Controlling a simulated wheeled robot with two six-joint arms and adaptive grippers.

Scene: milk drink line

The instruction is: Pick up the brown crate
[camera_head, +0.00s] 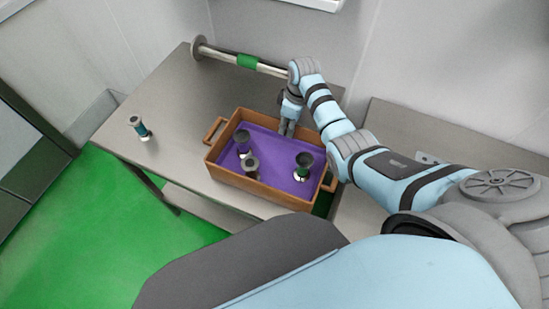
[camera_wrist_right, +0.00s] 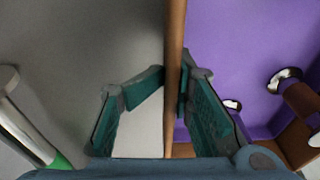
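The brown crate (camera_head: 238,181) has a purple inside and a handle at each end. It rests on the metal table in the head view. Its brown wall (camera_wrist_right: 175,60) runs upright through the middle of the right wrist view. My right gripper (camera_head: 287,128) is at the crate's far wall. In the right wrist view my right gripper (camera_wrist_right: 174,85) has one finger outside the wall and one inside, and both tips appear to touch it, so it looks shut on the wall. My left gripper is not in view.
A teal one (camera_head: 139,127) stands on the table (camera_head: 172,105) at left. A metal pipe with a green band (camera_head: 247,61) lies behind the crate.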

